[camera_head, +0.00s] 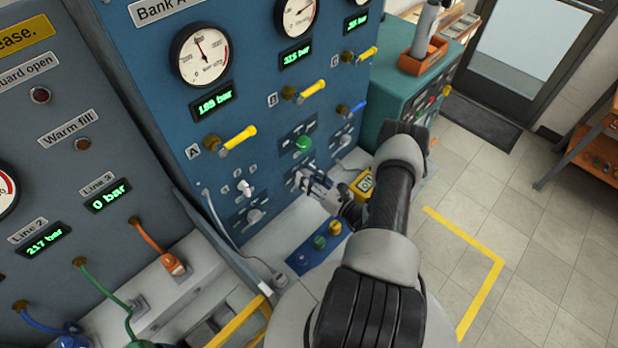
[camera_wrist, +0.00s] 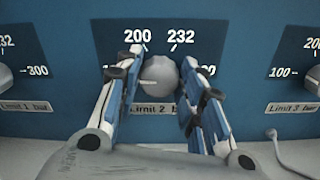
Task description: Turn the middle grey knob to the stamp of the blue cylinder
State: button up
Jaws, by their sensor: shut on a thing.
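The middle grey knob (camera_wrist: 160,75) sits on the blue panel above the label "Limit 2 bar" in the wrist view. The marks 200, 232 and 300 show around it, and the marks on the left are partly hidden by a finger. My gripper (camera_wrist: 161,62) has one finger on each side of the knob and is shut on it. In the head view my gripper (camera_head: 303,180) is at the middle of the lower row of the panel and covers most of that knob. Where the knob points is unclear. I cannot make out a stamped blue cylinder.
Grey knobs for Limit 1 (camera_wrist: 4,76) and Limit 3 (camera_wrist: 314,78) stand at either side. Above are yellow handles (camera_head: 238,138) and a blue handle (camera_head: 352,110). A cable (camera_wrist: 275,145) lies at the right. A blue block with coloured knobs (camera_head: 300,260) lies on the ledge.

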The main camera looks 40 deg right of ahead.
jog(key=shift+f, duration=0.1)
jog(key=m+b, duration=0.6)
jog(key=m, duration=0.5)
jog(key=shift+d+f, duration=0.1)
jog(key=shift+d, duration=0.05)
jog(key=m+b, duration=0.2)
jog(key=m, duration=0.4)
jog(key=shift+m, duration=0.4)
jog(key=m, duration=0.5)
jog(key=shift+f+m, duration=0.1)
jog(key=shift+m, duration=0.2)
jog(key=o, duration=1.1)
jog(key=shift+c, duration=0.2)
